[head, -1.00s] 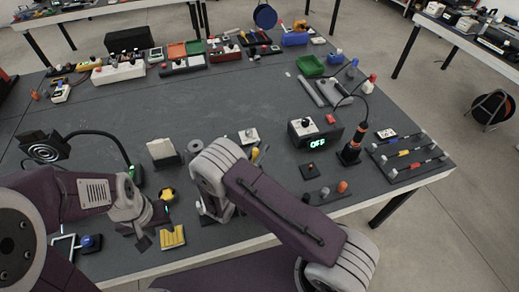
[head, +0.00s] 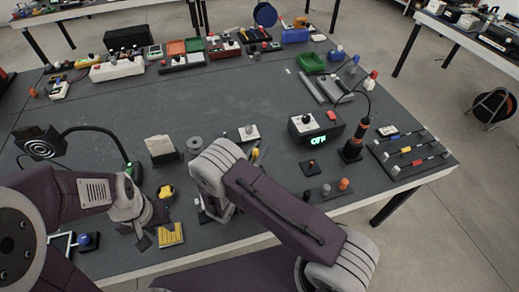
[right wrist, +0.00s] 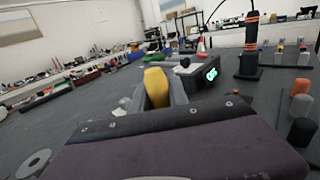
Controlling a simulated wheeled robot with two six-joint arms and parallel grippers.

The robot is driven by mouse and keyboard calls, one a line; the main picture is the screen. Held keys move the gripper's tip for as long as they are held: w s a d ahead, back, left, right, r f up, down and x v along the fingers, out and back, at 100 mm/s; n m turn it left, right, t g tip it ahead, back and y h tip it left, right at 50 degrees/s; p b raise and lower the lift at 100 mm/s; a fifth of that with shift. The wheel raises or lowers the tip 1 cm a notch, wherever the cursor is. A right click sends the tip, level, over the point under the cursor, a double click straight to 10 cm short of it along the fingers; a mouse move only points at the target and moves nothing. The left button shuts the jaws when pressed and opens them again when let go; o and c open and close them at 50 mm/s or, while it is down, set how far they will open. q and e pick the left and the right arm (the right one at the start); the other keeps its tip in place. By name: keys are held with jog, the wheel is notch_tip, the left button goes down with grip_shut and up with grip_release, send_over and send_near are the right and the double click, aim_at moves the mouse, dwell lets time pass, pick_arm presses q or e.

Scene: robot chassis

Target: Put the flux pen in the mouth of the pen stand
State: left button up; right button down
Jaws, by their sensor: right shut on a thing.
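My right gripper (right wrist: 160,95) is shut on a yellow thing, seemingly the flux pen (right wrist: 156,84), with grey fingers on both sides of it in the right wrist view. In the head view my right arm hides most of this gripper; a bit of yellow (head: 257,154) shows beyond the arm. A grey round piece with a hole in its top, possibly the pen stand (head: 195,146), stands left of my right arm; a grey ring (right wrist: 33,163) shows low at left in the wrist view. My left gripper (head: 150,228) is open and empty over the front left of the table.
A black station reading OFF (head: 318,138) and an upright soldering iron (head: 354,142) stand to the right. A rack of pens (head: 410,153) lies far right.

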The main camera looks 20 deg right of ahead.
jog(key=shift+f+b, duration=0.7)
jog(key=shift+f, duration=0.2)
jog(key=c, duration=1.2)
grip_release()
jog(key=shift+s+a, duration=0.1)
jog(key=b+v, duration=0.1)
jog(key=v, duration=0.8)
notch_tip(320, 180, up, 10)
jog(key=p, duration=0.8)
